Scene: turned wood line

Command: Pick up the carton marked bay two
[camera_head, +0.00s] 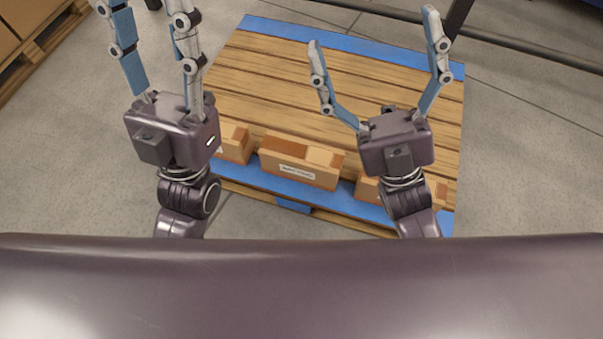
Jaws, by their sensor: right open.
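Three brown cartons stand in a row along the near edge of a wooden pallet (330,82). The middle carton (325,160) shows best and has a white label whose print is too small to read. The left carton (234,143) is partly hidden by my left gripper's body. The right carton (368,188) is largely hidden behind my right gripper. I cannot tell which is marked bay two. My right gripper (372,25) is open and empty, its fingers spread over the pallet beyond the cartons. My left gripper (143,5) has its fingers apart with nothing between; its tips reach the top edge.
The pallet has blue edge boards (335,38) and bare slats behind the cartons. Grey floor (62,140) lies open on both sides. A dark metal frame (520,58) runs along the upper right. More boxes on a pallet (30,45) stand at the upper left.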

